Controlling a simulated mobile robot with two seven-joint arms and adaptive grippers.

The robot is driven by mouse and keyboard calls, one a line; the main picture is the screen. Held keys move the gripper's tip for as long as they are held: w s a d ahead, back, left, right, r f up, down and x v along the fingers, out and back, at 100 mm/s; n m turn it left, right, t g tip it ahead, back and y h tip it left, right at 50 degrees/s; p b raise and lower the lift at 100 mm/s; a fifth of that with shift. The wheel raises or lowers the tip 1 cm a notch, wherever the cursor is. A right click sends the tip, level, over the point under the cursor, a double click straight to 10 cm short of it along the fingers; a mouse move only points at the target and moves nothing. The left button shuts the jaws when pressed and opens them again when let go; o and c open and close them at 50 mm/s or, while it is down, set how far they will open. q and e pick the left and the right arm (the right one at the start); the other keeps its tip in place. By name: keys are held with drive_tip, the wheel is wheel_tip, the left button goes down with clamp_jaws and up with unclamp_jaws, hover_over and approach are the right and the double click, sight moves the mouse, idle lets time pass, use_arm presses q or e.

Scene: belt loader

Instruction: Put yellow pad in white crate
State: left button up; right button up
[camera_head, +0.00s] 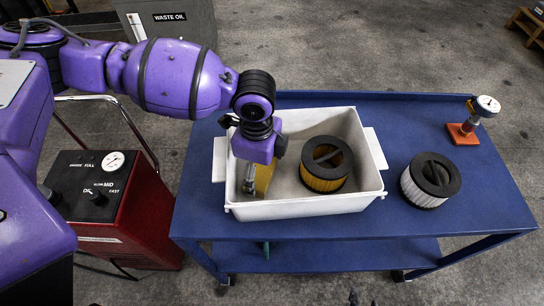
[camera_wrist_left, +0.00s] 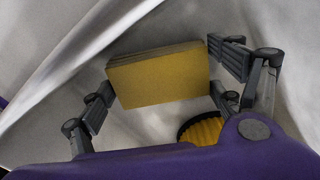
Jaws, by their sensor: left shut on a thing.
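The yellow pad (camera_head: 264,178) is a flat block, partly hidden by my gripper in the head view. In the left wrist view the pad (camera_wrist_left: 158,78) sits between the fingers. My left gripper (camera_head: 251,182) is shut on it, reaching down inside the left part of the white crate (camera_head: 300,207). I cannot tell whether the pad touches the crate floor. The crate stands on a blue cart. My right gripper is not in view.
A yellow filter with a black top (camera_head: 326,165) stands in the crate, right of the pad. A white filter (camera_head: 424,190) and a gauge on an orange base (camera_head: 463,134) are on the blue cart (camera_head: 480,215). A red machine (camera_head: 140,215) stands left.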

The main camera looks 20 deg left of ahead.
sight(260, 171)
use_arm(q)
drive_tip(key=shift+f, duration=0.15)
drive_tip(key=o, duration=1)
wheel_tip(260, 171, up, 12)
drive_tip(key=shift+r+p, duration=0.15)
drive_tip(key=shift+p, duration=0.4)
